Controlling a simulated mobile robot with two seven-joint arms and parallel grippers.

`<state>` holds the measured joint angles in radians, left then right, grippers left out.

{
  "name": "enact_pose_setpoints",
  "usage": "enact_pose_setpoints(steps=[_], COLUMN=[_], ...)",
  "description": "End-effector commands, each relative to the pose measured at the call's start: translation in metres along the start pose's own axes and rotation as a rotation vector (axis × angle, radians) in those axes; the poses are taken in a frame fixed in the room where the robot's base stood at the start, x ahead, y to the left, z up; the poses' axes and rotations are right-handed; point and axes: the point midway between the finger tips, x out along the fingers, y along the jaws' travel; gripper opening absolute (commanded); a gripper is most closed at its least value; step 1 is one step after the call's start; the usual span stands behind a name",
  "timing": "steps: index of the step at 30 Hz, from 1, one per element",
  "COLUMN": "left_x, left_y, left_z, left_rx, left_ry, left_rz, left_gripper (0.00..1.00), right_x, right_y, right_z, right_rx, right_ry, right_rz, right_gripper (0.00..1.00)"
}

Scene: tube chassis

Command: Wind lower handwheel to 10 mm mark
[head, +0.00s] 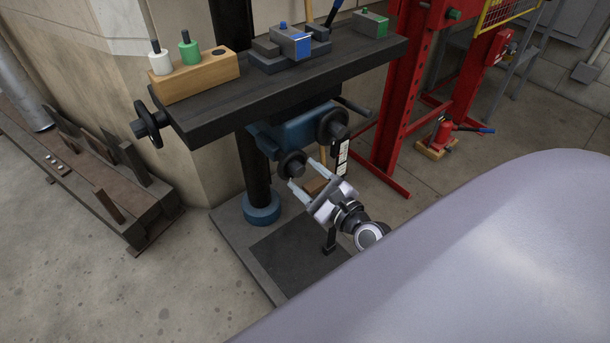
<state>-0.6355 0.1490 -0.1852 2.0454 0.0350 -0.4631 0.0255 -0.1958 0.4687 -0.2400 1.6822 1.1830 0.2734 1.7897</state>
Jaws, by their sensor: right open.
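The lower handwheel (288,163) is a small dark wheel under the blue saddle (292,131) of the machine. A larger dark upper handwheel (332,122) sits above and to its right. A narrow white scale (341,157) with dark and red marks hangs below the upper wheel; its marks are too small to read. My right gripper (302,173) is open, its two pale fingers reaching up-left to the lower handwheel, one on each side of its front. I cannot tell whether they touch it. My left gripper is not in view.
Above is the dark table (290,80) with a wooden block (195,78) and vises; a third handwheel (150,124) is at its left end. A black column (254,175) stands behind on the base plate (240,237). A red press frame (392,110) is at right. Floor at lower left is clear.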

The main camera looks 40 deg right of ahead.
Motion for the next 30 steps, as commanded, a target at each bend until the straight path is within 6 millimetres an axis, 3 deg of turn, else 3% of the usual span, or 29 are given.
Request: enact_pose_setpoints(steps=[13,14,19,30], left_x=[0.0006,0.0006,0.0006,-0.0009], left_y=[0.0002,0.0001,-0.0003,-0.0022], left_z=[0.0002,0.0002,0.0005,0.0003], left_rx=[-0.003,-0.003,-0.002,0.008], left_ry=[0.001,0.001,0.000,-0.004], left_rz=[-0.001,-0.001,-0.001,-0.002], left_gripper=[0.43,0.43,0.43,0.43], right_x=[0.0111,0.0110,0.0109,0.0107], right_y=[0.0003,0.0003,0.0003,0.0000], right_z=[0.0002,0.0002,0.0001,0.0003], right_rx=[-0.001,-0.001,-0.001,-0.048], right_ry=[0.000,0.000,0.000,0.001], right_rz=[0.000,0.000,0.000,0.001], right_gripper=[0.60,0.57,0.03,0.04])
